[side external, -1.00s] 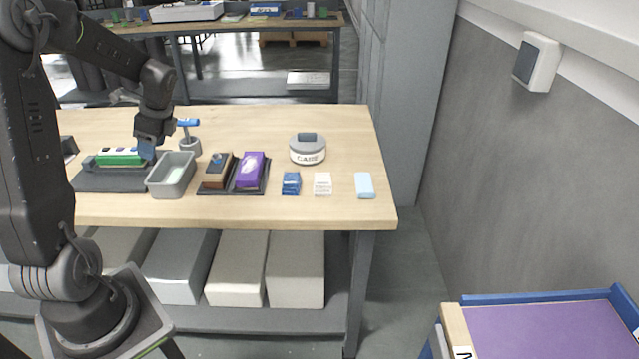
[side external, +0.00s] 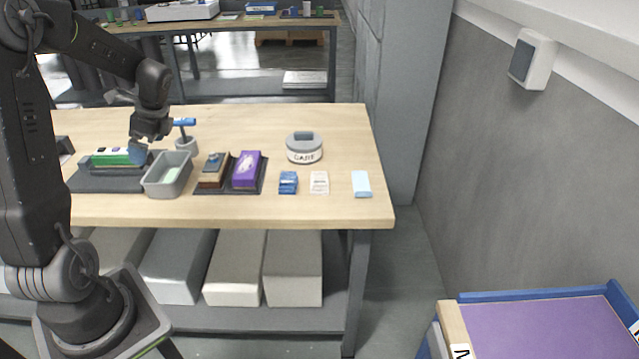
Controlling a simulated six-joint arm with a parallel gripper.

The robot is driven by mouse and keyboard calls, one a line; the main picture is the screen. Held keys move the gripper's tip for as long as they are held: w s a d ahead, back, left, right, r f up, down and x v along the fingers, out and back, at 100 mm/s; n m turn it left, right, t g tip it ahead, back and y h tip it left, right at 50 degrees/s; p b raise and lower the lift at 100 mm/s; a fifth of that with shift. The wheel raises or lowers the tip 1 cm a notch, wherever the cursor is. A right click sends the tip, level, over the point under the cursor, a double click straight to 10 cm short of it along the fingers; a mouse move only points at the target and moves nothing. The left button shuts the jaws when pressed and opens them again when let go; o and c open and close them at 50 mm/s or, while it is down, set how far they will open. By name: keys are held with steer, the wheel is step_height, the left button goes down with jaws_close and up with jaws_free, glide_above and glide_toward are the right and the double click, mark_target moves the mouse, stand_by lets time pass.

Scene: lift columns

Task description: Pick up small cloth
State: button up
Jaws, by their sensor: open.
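A flat light blue piece (side external: 361,184), which may be the small cloth, lies near the right end of the wooden table. A pale green piece (side external: 172,174) lies inside the grey bin (side external: 151,189); I cannot tell whether it is cloth. My gripper (side external: 138,153) is open at the left of the table, above the dark mat and close to the green and white block (side external: 112,156). A blue patch shows at its tip; I cannot tell if this is a fingertip or something behind it. The light blue piece is far to the right of my gripper.
A blue-handled tool stands in a grey cup (side external: 187,146). A dark tray (side external: 228,187) holds a brown block (side external: 213,170) and a purple box (side external: 246,170). A round tin (side external: 304,149), a blue packet (side external: 288,183) and a white card (side external: 319,183) sit to the right.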

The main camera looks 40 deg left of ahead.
steer(key=w+d+t, duration=0.1)
steer(key=w+d, duration=0.4)
steer(key=w, duration=0.8)
steer(key=t+h, duration=0.2)
steer(key=h, duration=0.1)
glide_above(320, 179)
steer(key=f, duration=0.7)
steer(key=shift+a, duration=0.25)
steer(key=shift+d+f, duration=0.15)
steer(key=shift+f, duration=3.05)
steer(key=c, duration=0.9)
steer(key=shift+r, duration=0.15)
